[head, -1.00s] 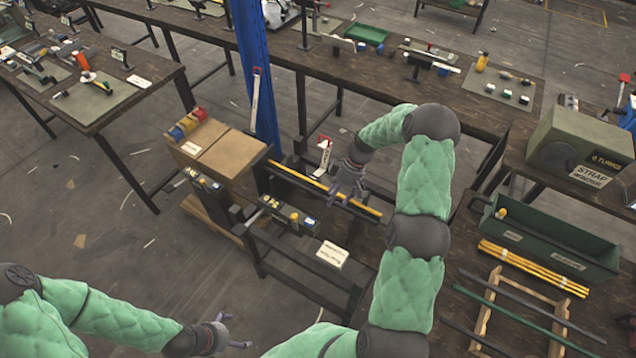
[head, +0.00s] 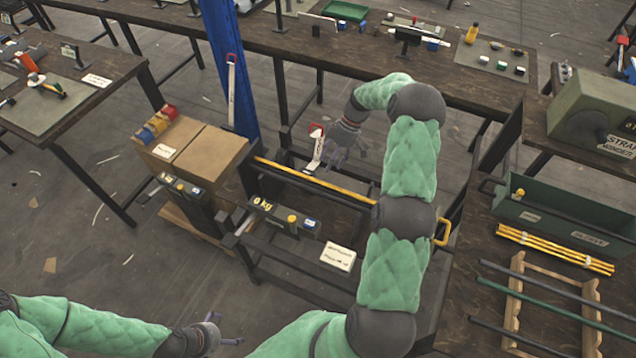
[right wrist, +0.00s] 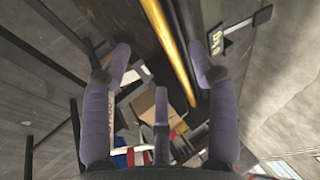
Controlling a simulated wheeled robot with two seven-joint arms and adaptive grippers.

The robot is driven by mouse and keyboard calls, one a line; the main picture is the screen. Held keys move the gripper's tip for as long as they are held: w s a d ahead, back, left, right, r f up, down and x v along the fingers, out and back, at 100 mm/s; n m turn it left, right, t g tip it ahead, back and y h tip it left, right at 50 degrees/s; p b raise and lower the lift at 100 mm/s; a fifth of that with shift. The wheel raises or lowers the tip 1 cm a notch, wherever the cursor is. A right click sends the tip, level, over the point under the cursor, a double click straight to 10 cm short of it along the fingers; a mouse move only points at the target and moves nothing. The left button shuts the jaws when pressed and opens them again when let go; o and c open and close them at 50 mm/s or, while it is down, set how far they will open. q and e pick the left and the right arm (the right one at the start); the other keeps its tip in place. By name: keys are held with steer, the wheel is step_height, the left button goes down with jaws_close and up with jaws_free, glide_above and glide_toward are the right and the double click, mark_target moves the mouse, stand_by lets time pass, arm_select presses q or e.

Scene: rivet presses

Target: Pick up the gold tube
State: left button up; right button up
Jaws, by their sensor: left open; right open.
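The gold tube (head: 310,180) lies lengthwise along a dark stand in the middle of the head view, beside a dark bar. My right gripper (head: 340,157) is open and empty, on the far side of the tube in the picture. In the right wrist view the gold tube (right wrist: 168,35) runs down between the spread purple fingers of my right gripper (right wrist: 160,62), nearer the right finger. The fingers are not closed on it; its distance from them is hard to tell. My left gripper (head: 233,328) is open and empty at the lower left, away from the tube.
A red-and-white tag (head: 315,148) stands close to my right gripper. A blue post (head: 232,75) and cardboard boxes (head: 200,150) are left of the stand. A bundle of yellow rods (head: 555,250) and a green trough (head: 560,215) are on the right table.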

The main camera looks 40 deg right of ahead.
mark_target(319, 182)
steer(key=b+x, duration=0.1)
steer(key=x, duration=0.5)
steer(key=shift+w+a+f, duration=0.25)
steer(key=shift+a+f, duration=0.05)
steer(key=shift+a, duration=0.05)
jaws_close()
